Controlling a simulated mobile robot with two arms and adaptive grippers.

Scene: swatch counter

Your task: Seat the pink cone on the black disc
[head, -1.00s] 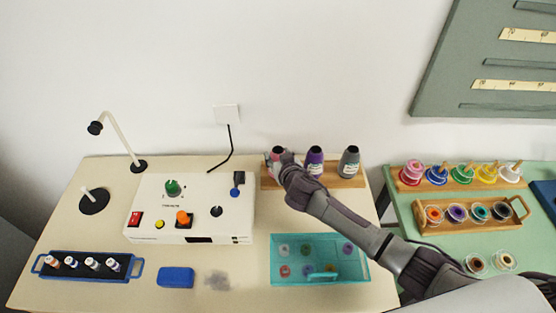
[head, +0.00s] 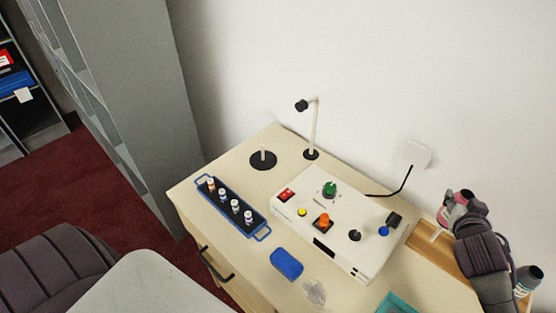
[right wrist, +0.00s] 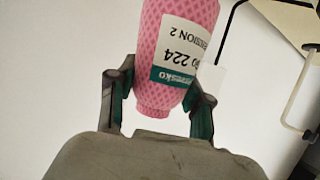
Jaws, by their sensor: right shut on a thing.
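The pink cone (right wrist: 178,45) is a patterned pink spool with a white and green label. My right gripper (right wrist: 158,92) is shut on it near its narrow end. In the head view the pink cone (head: 447,210) is partly hidden by the gripper, above the left end of the wooden rack. The black disc (head: 257,164) lies flat at the back left of the cream counter, with a pale post standing up from it. It is well left of the right gripper, and nothing sits on it. My left gripper is not in view.
A lamp (head: 316,125) stands right of the disc. The white control box (head: 345,247) lies between disc and wooden rack (head: 424,240). A blue tray (head: 227,212) of small bottles, a blue block (head: 286,263) and a teal tray (head: 396,305) are nearer the front.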

